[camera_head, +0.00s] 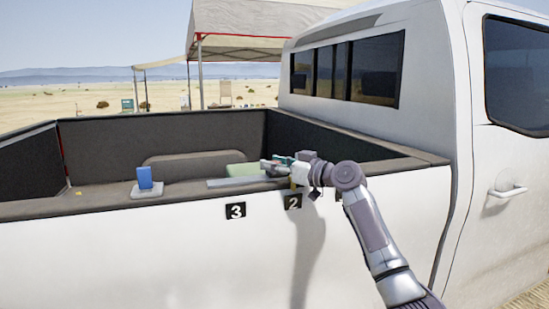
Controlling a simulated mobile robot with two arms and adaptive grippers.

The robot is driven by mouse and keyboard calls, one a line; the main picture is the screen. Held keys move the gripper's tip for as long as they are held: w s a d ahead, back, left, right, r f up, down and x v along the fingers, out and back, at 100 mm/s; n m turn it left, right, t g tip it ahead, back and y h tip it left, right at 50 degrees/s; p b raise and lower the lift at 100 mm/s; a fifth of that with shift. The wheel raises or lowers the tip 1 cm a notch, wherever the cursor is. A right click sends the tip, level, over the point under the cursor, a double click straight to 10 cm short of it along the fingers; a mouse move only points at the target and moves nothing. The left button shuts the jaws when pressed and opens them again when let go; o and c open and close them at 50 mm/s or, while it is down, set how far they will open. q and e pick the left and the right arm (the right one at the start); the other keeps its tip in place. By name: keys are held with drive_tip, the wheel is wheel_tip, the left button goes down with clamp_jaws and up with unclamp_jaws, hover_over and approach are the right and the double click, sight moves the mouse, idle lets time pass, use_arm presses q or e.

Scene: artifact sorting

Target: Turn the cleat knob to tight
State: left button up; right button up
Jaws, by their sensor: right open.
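My right arm comes in from the lower right, and its gripper (272,167) is over the truck bed's near rail, close to the number 2 tag, pointing left. The gripper is open. It is small here, and I cannot tell whether it touches anything. A small yellowish part (299,175) shows beside the gripper, partly covered by it. I cannot clearly make out the cleat knob or its setting; the gripper may hide it. My left gripper is not in view.
A white pickup truck (140,255) fills the foreground. A blue block on a pale base (145,178) stands at the rail, left of the number 3 tag (235,211). A green item (242,170) lies behind a grey strip. The cab rises on the right.

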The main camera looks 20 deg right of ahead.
drive_tip(key=shift+w, duration=0.1)
clamp_jaws()
